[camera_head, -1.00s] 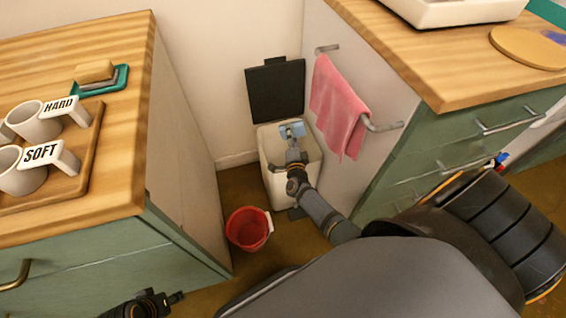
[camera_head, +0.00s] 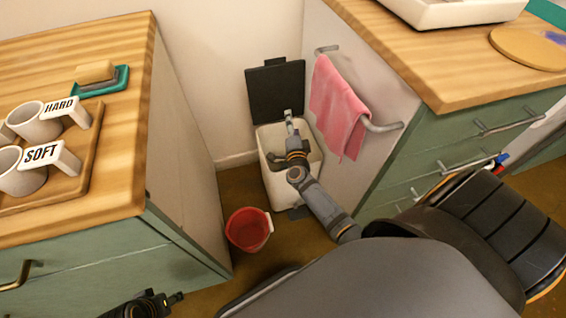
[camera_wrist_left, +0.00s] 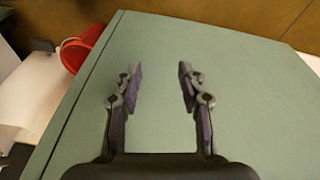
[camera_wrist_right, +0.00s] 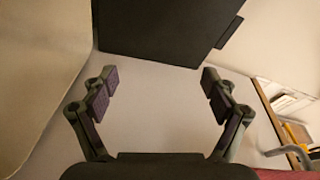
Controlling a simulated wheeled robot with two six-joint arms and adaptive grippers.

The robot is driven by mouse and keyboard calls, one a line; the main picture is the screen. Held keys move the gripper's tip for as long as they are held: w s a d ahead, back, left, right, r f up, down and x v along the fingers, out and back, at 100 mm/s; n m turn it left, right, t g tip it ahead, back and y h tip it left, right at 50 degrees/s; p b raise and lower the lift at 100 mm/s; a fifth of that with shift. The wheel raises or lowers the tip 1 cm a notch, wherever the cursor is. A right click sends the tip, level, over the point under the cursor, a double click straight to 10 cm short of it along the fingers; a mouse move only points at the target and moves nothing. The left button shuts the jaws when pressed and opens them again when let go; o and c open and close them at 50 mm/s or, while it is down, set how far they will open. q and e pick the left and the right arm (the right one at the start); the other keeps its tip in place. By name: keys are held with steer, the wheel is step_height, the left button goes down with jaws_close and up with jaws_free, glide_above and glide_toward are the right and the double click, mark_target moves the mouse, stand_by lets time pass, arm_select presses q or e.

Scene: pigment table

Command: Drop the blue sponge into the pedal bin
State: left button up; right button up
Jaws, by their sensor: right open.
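The white pedal bin (camera_head: 312,165) stands on the floor between the two counters, with its dark lid (camera_head: 275,92) raised against the wall. My right gripper (camera_head: 289,114) is above the bin, near the raised lid. In the right wrist view the right gripper (camera_wrist_right: 160,80) is open and empty, with the dark lid (camera_wrist_right: 165,30) beyond its fingers. The blue sponge does not show in any current view. The inside of the bin is largely hidden by my right arm. My left gripper (camera_wrist_left: 160,78) is open and empty near a green cabinet surface.
A red bucket (camera_head: 248,230) stands on the floor in front of the bin. A pink towel (camera_head: 338,108) hangs on a rail at the right. The left counter holds a teal dish (camera_head: 122,79) with a tan block and a wooden tray (camera_head: 75,185) with labelled cups.

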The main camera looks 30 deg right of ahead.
steer(key=shift+r, duration=1.65)
